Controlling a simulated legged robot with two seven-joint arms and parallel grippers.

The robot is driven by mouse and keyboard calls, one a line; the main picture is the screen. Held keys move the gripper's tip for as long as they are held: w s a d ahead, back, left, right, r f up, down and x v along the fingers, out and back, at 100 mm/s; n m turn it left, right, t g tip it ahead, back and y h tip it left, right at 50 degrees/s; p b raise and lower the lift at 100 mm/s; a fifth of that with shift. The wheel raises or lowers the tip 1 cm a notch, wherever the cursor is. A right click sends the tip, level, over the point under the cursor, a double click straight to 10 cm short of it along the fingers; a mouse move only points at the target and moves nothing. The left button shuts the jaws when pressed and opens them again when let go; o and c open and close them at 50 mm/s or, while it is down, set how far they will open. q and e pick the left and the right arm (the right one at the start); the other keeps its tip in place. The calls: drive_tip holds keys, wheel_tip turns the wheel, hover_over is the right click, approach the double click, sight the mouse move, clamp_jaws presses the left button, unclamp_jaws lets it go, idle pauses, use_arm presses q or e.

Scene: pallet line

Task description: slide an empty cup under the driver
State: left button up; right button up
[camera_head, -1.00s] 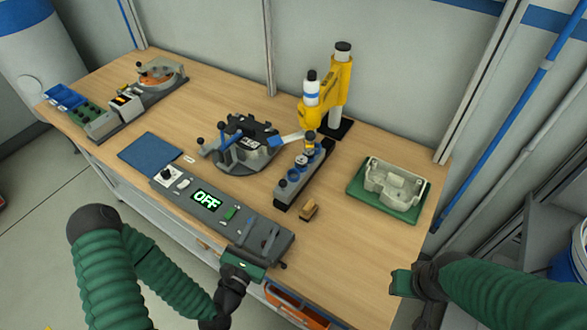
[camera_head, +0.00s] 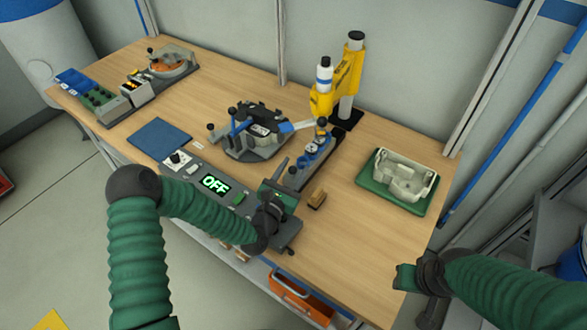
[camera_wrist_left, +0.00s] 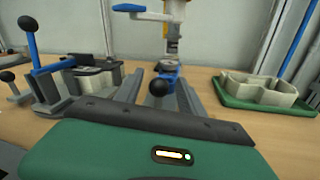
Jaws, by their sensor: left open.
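The yellow driver (camera_head: 342,85) stands at the back of the bench on a black base, with its white-and-blue head over the far end of a grey slide (camera_head: 298,178). Round blue cup-like parts (camera_head: 312,150) sit in the slide; I cannot tell whether any is empty. In the left wrist view a blue part (camera_wrist_left: 168,72) is between two rails behind a black knob (camera_wrist_left: 158,87). My left gripper (camera_head: 282,178) is open at the slide's near end, partly hiding it. My right gripper (camera_head: 402,277) is at the front right edge; its jaws are unclear.
A control box (camera_head: 184,182) with an OFF display lies left of my left gripper. A round fixture (camera_head: 255,140) with levers stands left of the slide. An orange bin (camera_head: 300,297) is below the front edge.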

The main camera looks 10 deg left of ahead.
use_arm(q)
drive_tip(key=shift+a+f, duration=0.1)
drive_tip(key=shift+a, duration=0.15)
drive_tip(key=shift+c, duration=1)
drive_tip(key=shift+d, duration=0.25)
clamp_jaws()
drive_tip(key=shift+a, duration=0.1)
